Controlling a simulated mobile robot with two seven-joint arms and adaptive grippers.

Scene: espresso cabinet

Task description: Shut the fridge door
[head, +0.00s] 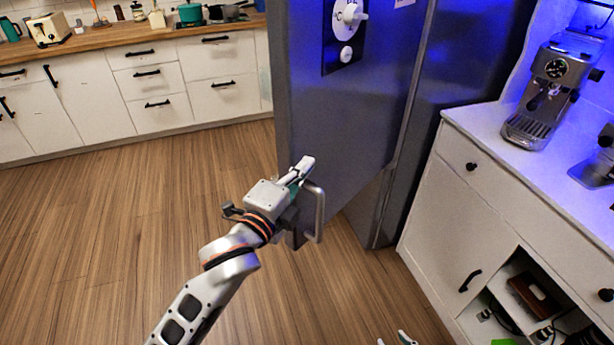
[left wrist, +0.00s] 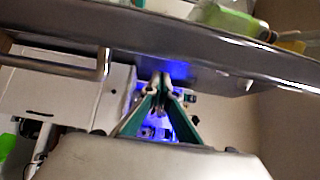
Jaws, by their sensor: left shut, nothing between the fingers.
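The fridge door (head: 345,115) is a grey panel with a white dial on its face. It stands swung open, at an angle to the dark fridge body (head: 462,75). A bar handle (head: 318,212) is near its lower free edge; the handle also shows in the left wrist view (left wrist: 70,62). My left gripper (head: 305,166) is shut and empty, close beside the door's free edge, just above the handle. In the left wrist view the shut fingers (left wrist: 162,82) lie near the door edge (left wrist: 225,78); contact is unclear. Only tips of my right gripper (head: 399,339) show at the bottom.
A white cabinet (head: 480,215) with an espresso machine (head: 550,90) stands right of the fridge. White kitchen drawers (head: 150,85) line the back left. The wooden floor (head: 110,230) is clear on the left. A green item (left wrist: 220,18) shows past the door edge.

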